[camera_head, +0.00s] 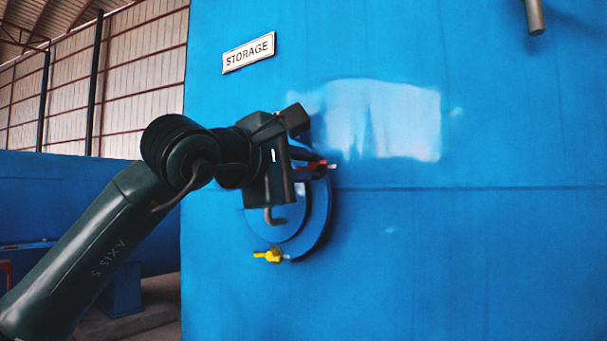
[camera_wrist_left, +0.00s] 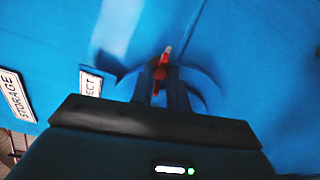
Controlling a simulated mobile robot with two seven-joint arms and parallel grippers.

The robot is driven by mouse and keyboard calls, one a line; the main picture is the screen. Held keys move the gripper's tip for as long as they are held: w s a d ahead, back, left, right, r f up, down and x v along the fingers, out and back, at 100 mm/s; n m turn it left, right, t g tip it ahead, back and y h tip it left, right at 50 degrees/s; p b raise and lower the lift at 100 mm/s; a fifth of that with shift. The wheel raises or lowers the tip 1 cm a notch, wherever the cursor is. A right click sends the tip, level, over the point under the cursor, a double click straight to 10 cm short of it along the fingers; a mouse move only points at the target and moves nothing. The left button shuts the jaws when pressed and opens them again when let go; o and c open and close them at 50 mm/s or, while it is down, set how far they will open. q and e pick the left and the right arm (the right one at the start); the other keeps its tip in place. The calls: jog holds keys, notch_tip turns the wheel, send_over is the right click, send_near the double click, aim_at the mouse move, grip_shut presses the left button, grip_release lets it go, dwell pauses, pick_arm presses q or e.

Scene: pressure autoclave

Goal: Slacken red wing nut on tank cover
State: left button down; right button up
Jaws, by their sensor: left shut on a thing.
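The red wing nut (camera_head: 318,165) sits at the upper right of the round blue tank cover (camera_head: 318,215). My left gripper (camera_head: 312,170) reaches in from the left and is shut on the red wing nut. In the left wrist view, the red nut (camera_wrist_left: 160,72) shows between the two fingers of my left gripper (camera_wrist_left: 162,80), with a pale bolt end past it. The gripper and wrist hide much of the upper left of the cover. My right gripper is not in view.
A yellow wing nut (camera_head: 268,255) is at the bottom of the cover. A grey bent handle (camera_head: 275,216) shows on the cover's face. A STORAGE sign (camera_head: 248,53) is above on the blue tank (camera_head: 500,240). A grey pipe (camera_head: 535,15) juts out at the top right.

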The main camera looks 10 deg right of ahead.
pick_arm(q)
jog(key=shift+f+n, duration=0.1)
jog(key=shift+n, duration=0.2)
jog(key=c, duration=1.4)
grip_release()
jog(key=shift+o, duration=0.2)
